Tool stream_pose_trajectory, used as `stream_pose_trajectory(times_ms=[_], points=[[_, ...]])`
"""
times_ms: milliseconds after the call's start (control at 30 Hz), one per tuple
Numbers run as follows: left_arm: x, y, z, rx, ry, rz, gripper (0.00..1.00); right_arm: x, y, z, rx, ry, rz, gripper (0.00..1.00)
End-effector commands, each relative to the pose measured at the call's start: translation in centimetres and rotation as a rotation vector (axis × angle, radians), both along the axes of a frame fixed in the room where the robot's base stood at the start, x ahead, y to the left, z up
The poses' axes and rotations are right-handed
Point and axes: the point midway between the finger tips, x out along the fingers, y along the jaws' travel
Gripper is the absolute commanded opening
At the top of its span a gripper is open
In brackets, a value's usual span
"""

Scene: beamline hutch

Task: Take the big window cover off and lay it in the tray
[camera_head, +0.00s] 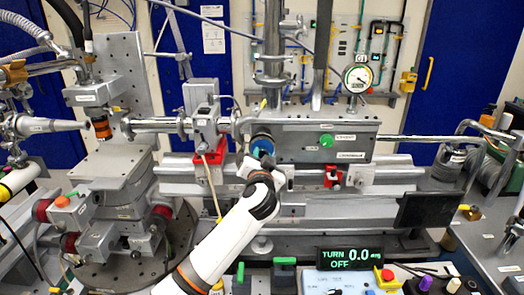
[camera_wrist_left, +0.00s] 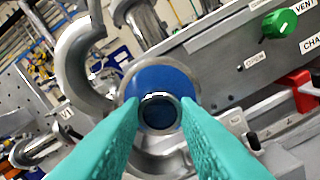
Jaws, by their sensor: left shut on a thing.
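The big window cover (camera_wrist_left: 180,83) is a blue disc with a round, metal-rimmed knob at its middle. It sits at the left end of the grey chamber (camera_head: 350,128); in the head view only part of the blue cover (camera_head: 262,143) shows above my gripper. My left gripper (camera_head: 257,157) reaches up to the cover from below. In the left wrist view its green fingers (camera_wrist_left: 158,128) are shut on the cover's knob, one on each side. The cover still appears seated against the chamber. I cannot make out the tray for certain. My right gripper is out of view.
A green knob (camera_head: 327,141) is on the chamber's front, and a red clamp (camera_head: 333,176) is below it. A dark rectangular piece (camera_head: 428,209) stands at the right of the rail. A display (camera_head: 350,257) is at the front. Pipes and stages crowd the left.

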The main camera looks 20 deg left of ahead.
Motion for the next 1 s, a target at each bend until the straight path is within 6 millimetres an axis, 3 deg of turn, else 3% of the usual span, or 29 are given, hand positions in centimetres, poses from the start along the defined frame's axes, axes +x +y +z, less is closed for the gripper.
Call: stream_pose_trajectory(times_ms=[1000], points=[[-1.5, -0.4, 0.1, -0.001, -0.002, 0.0, 0.01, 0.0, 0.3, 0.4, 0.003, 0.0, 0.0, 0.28]])
